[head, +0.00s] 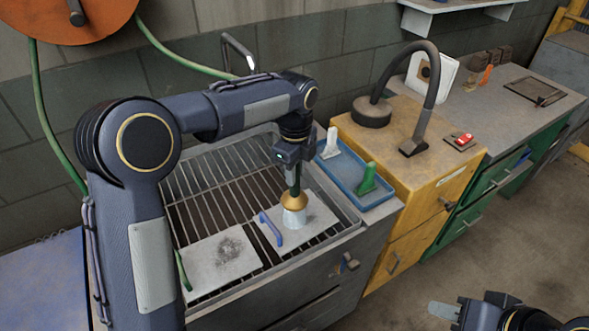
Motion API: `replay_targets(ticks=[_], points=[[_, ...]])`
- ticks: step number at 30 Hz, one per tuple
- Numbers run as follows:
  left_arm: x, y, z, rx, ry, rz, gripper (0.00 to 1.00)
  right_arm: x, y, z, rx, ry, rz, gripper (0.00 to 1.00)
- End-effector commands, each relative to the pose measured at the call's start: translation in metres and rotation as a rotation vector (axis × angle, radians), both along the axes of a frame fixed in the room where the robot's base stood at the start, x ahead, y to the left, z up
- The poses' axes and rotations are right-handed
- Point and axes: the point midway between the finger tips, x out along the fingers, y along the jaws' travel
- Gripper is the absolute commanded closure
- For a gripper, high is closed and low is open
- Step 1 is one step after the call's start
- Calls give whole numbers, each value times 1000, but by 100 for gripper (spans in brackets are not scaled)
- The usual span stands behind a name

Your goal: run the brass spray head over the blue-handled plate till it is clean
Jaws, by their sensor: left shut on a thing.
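My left gripper (293,176) is shut on the brass spray head (294,201), which points down over the blue-handled plate (320,213). A pale, whitish spray cone (294,218) comes from the head onto the plate. The plate lies flat on the rack, its blue handle (271,229) on the left side. Its visible surface looks light grey with no clear dark stain; the part under the spray is hidden. My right gripper (445,310) is at the bottom right, away from the sink, only partly in view; its opening does not show clearly.
A second plate (200,262) with a green handle and a dark smudge lies left on the wire rack (205,185). A blue tray (375,199) holds a white and a green brush. A black curved lamp (433,90) stands on the yellow cabinet (430,170).

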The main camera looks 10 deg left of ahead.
Motion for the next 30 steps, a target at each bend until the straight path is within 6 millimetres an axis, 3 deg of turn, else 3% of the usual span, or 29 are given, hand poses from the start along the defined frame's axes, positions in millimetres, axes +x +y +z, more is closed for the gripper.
replay_targets(ticks=[11,30], points=[[0,0,1,0,0,0,99,0,0,0,0,0,0,64],[15,-15,2,0,0,0,99,0,0,19,0,0,0,64]])
